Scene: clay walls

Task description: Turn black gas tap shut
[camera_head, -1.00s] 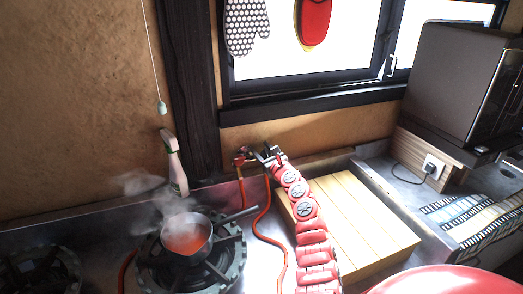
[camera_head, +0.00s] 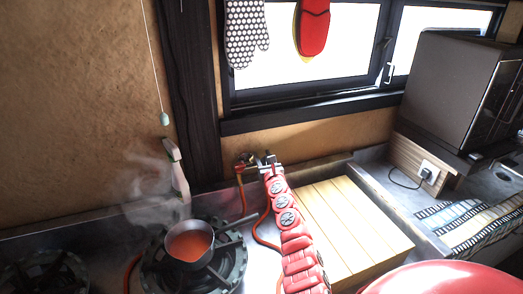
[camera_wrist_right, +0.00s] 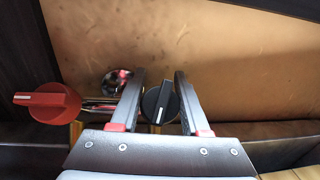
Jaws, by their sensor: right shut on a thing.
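The black gas tap (camera_wrist_right: 160,103) is a round knob with a white mark, which points roughly up and down in the right wrist view. My right gripper (camera_wrist_right: 160,76) has one finger on each side of it and is shut on it. A red tap (camera_wrist_right: 48,103) with a sideways white mark is to its left, apart from the fingers. In the head view my right gripper (camera_head: 265,163) is at the pipe fitting by the back wall, and the black tap is too small and covered to make out. My left gripper is not in view.
A steaming pan of red liquid (camera_head: 190,243) stands on a burner left of my right arm, with its handle toward the hoses. An orange hose (camera_head: 265,241) runs down from the fitting. A slatted wooden board (camera_head: 345,220) lies right of the arm.

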